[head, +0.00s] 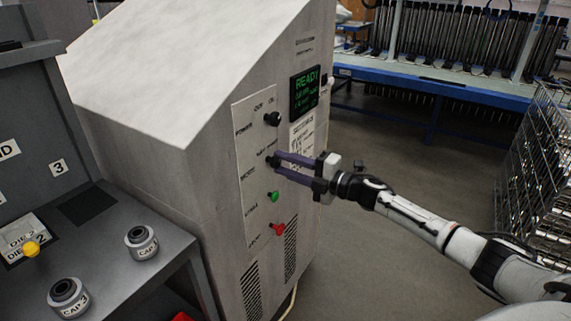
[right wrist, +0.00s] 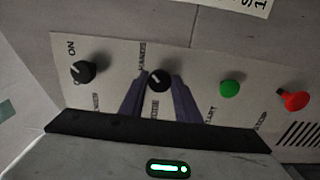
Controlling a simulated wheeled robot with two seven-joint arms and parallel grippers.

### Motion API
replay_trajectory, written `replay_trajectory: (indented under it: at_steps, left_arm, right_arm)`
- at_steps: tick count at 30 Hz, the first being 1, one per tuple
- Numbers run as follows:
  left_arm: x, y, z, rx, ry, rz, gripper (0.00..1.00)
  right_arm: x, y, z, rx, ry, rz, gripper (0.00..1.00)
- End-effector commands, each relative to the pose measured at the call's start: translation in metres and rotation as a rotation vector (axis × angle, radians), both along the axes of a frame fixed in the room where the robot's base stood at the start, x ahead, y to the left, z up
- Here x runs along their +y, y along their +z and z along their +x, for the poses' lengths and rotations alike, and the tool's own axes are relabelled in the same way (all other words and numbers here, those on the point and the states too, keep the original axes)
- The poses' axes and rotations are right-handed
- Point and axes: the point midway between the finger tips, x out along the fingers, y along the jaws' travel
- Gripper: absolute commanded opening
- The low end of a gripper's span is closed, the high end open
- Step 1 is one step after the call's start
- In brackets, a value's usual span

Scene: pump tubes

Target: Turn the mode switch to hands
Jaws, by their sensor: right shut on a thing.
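The mode switch is a round black knob (head: 271,160) on the pale panel of the grey cabinet, second from the top. It also shows in the right wrist view (right wrist: 158,80), with a small pale mark whose direction I cannot tell for sure. A label that seems to read HANDS stands beside it. My right gripper (head: 277,161) reaches in from the right, its purple fingers on either side of the knob and shut on it. In the right wrist view the fingers (right wrist: 158,90) come up from below around the knob. My left gripper is out of view.
Another black knob (head: 272,118) sits above the switch. A green button (head: 274,196) and a red button (head: 278,228) sit below it. A green-lettered READY screen (head: 305,91) is above right. A wire rack (head: 535,170) stands far right; the floor between is clear.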

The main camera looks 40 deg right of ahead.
Motion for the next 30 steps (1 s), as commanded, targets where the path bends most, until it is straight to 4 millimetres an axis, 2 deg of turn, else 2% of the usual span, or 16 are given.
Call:
replay_trajectory:
  at_steps: [7,8,10,22,26,30]
  left_arm:
    - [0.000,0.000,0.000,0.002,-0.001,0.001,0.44]
    - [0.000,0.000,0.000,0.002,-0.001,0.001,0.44]
    - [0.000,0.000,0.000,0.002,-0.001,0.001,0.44]
    - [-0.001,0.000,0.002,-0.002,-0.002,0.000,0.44]
    - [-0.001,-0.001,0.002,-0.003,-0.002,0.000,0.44]
    - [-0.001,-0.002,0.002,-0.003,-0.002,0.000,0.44]
  right_arm:
    - [-0.001,0.000,0.000,0.001,-0.002,0.003,0.07]
    - [-0.001,0.000,0.000,0.001,-0.002,0.003,0.34]
    - [-0.001,0.000,0.000,0.001,-0.002,0.003,0.46]
    - [-0.003,-0.001,-0.005,0.002,-0.001,0.000,0.47]
    - [-0.008,-0.002,-0.019,0.003,-0.001,0.000,0.47]
    - [-0.017,-0.003,-0.042,0.005,-0.001,0.000,0.47]
